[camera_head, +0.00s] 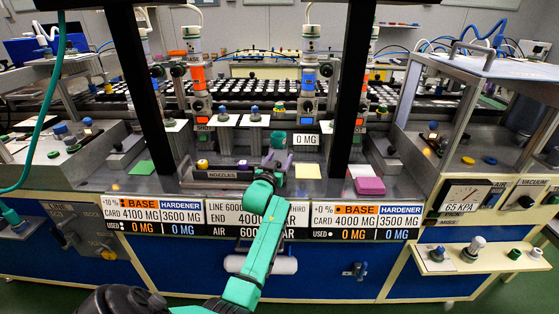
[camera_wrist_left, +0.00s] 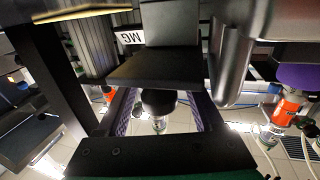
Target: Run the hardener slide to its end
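The hardener unit is probably the column with the blue block (camera_head: 308,83) at the back centre. I cannot make out its slide's position. My left gripper (camera_head: 278,160) is in front of and below that column, above the steel deck. Its purple-lined fingers stand apart. In the left wrist view, the fingers (camera_wrist_left: 160,112) flank a dark rounded part (camera_wrist_left: 158,101); I cannot tell whether they touch it. A dark flat block (camera_wrist_left: 155,68) lies close beyond them. My right gripper is not in view.
Columns with orange blocks stand left (camera_head: 197,78) and right (camera_head: 361,85). Dark uprights (camera_head: 352,90) frame the bay. A teal cup (camera_head: 279,140) is behind my gripper. Label panels (camera_head: 155,216) line the front.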

